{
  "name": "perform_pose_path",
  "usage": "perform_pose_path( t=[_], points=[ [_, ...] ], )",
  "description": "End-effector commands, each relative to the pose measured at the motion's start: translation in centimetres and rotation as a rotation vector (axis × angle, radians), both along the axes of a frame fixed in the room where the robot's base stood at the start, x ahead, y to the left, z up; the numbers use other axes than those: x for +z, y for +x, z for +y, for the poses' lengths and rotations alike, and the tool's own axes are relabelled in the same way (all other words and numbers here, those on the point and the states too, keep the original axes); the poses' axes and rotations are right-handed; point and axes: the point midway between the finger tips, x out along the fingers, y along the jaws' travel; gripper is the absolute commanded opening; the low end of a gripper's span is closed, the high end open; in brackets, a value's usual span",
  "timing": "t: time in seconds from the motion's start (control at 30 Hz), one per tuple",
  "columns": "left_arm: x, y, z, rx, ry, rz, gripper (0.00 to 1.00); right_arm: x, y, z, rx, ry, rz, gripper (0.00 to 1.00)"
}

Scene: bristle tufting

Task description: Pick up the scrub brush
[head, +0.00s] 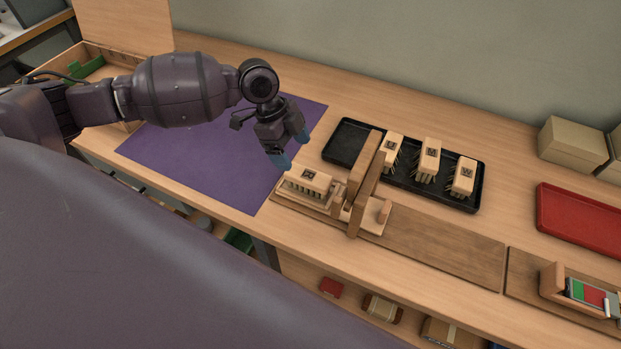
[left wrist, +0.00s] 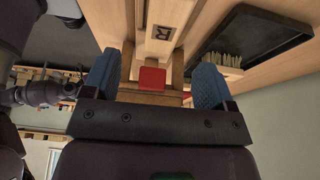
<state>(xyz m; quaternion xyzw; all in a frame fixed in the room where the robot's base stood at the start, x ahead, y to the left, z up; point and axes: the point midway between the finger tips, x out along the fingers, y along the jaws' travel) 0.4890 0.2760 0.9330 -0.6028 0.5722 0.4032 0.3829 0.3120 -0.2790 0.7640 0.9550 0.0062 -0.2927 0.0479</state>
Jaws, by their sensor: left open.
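A wooden brush block (head: 308,182) with a dark square mark and bristles lies in the wooden fixture (head: 340,205). My left gripper (head: 292,150) is open and empty, with blue fingertips, above and just behind this block. In the left wrist view the marked block (left wrist: 163,42) is ahead, between the two open fingers. Three similar brushes, a left one (head: 392,148), a middle one (head: 430,158) and a right one (head: 463,178), stand in the black tray (head: 343,143). My right gripper is not in view.
An upright wooden post (head: 366,180) of the fixture stands right of the block. A purple mat (head: 205,165) lies left, clear of objects. A red tray (head: 585,218) and cardboard boxes (head: 573,145) are at the right. A small red square (left wrist: 152,78) shows in the left wrist view.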

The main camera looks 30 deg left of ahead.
Motion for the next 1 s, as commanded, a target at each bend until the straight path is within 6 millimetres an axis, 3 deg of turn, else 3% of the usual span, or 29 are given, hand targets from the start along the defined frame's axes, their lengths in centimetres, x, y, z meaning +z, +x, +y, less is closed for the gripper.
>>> perform_pose_path(
  t=[0.3,0.57,0.83,1.0],
  points=[
    [-4.1,0.1,-1.7,0.003,-0.001,0.002,0.79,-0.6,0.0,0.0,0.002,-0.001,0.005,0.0],
    [-5.6,0.3,-2.3,0.004,-0.002,0.0,0.79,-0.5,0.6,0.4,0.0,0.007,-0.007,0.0],
    [-8.9,0.5,-3.6,0.004,-0.001,0.001,0.79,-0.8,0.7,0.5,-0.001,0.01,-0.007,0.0],
    [-9.3,0.5,-3.7,0.004,0.0,-0.002,0.79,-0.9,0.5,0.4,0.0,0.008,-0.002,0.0]
  ],
)
